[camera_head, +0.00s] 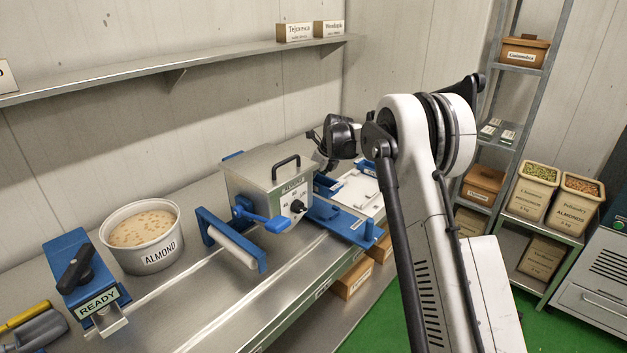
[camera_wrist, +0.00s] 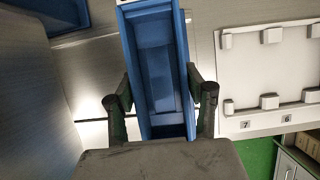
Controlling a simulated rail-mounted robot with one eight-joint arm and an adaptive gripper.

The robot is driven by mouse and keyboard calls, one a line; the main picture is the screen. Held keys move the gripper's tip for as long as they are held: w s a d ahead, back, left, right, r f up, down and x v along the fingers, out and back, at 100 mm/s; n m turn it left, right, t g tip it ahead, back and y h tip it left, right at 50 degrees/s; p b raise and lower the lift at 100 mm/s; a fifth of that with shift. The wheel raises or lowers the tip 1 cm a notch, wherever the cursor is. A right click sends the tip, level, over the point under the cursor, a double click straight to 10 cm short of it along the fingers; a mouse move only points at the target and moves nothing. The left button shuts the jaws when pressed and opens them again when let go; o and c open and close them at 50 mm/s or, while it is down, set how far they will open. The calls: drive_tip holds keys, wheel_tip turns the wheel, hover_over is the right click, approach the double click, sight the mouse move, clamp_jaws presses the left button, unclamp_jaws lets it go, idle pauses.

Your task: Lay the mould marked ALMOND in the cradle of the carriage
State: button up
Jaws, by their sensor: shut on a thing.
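My gripper (camera_wrist: 158,98) has a finger on each side of a long, open blue trough (camera_wrist: 156,62), shut on its side walls. The trough looks like a mould, and no marking on it is readable. In the head view my gripper (camera_head: 322,158) is behind and right of the steel box, and what it holds is mostly hidden. A blue flat part (camera_head: 340,217), possibly the carriage, lies in front of the box's right side; its cradle is not clear. A round white tub (camera_head: 142,256) marked ALMOND, filled with a nut-flecked mass, stands on the left.
The steel box (camera_head: 262,186) with a dial and blue lever stands mid-bench. A blue frame with a white roller (camera_head: 232,243) is before it. A blue READY unit (camera_head: 85,283) is at left. A white tray with pegs (camera_wrist: 272,62) lies right of the trough. The front bench strip is clear.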

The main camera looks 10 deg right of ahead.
drive_tip(key=shift+f+b, duration=1.9)
drive_tip(key=shift+f, duration=1.75)
drive_tip(key=shift+a+b, duration=0.1)
drive_tip(key=shift+b, duration=0.45)
drive_tip(key=shift+f+b, duration=0.55)
drive_tip(key=shift+b, duration=0.2)
drive_tip(key=o, duration=1.9)
drive_tip(key=shift+r, duration=0.1)
drive_tip(key=shift+r+p, duration=1.35)
drive_tip(key=shift+r, duration=2.6)
